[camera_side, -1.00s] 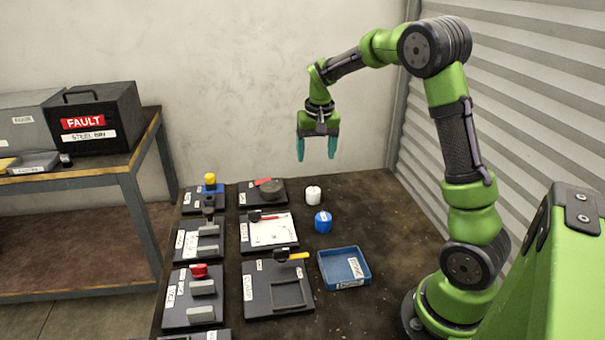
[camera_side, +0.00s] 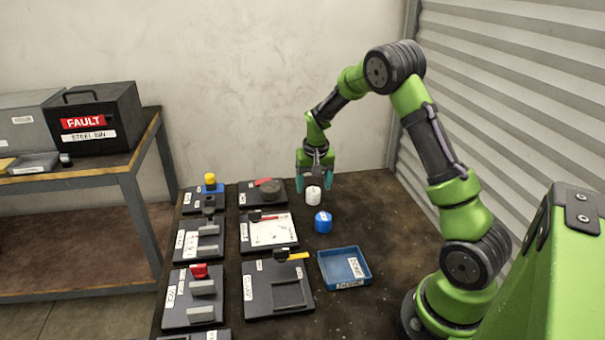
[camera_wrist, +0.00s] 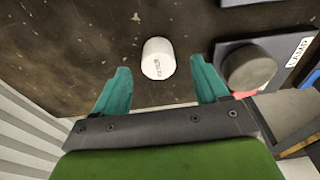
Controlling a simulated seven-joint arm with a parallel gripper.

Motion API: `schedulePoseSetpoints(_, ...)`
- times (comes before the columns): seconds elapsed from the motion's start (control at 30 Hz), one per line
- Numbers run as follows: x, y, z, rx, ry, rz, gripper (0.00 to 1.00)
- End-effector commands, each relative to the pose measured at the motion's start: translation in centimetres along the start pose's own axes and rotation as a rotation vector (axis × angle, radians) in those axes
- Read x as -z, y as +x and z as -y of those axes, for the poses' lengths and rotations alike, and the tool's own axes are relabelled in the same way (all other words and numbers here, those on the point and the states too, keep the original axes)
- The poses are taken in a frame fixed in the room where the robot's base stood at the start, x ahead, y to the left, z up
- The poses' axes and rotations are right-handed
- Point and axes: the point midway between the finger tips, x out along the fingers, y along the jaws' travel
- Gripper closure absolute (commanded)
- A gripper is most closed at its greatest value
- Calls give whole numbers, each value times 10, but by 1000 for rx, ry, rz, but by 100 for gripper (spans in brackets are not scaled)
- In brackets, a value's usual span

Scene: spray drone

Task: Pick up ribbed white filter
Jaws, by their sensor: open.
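The white filter (camera_side: 313,195) is a small white cylinder standing on the dark table at the back right of the black boards. It also shows in the wrist view (camera_wrist: 158,59), with a small label on its side, beyond and between my fingertips. My gripper (camera_side: 314,186) has teal fingers and is open and empty. It hangs pointing down just above and around the filter in the side view. In the wrist view my gripper (camera_wrist: 160,82) shows its two fingers spread wide.
A blue tray (camera_side: 345,267) lies nearer the front. A black board with a round grey part (camera_side: 271,188) is close on the left. Table to the filter's right is clear.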

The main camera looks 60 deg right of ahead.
Motion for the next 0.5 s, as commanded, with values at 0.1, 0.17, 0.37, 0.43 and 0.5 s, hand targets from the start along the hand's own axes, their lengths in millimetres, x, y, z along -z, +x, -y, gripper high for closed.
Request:
schedulePoseSetpoints(0.1,1,21,-3,-2,3,4,27)
schedulePoseSetpoints(0.17,1,29,-3,-1,1,3,27)
schedulePoseSetpoints(0.37,2,40,-2,1,1,-1,27)
schedulePoseSetpoints(0.43,2,40,-2,1,1,-1,27)
schedulePoseSetpoints(0.5,2,39,-2,1,1,-1,27)
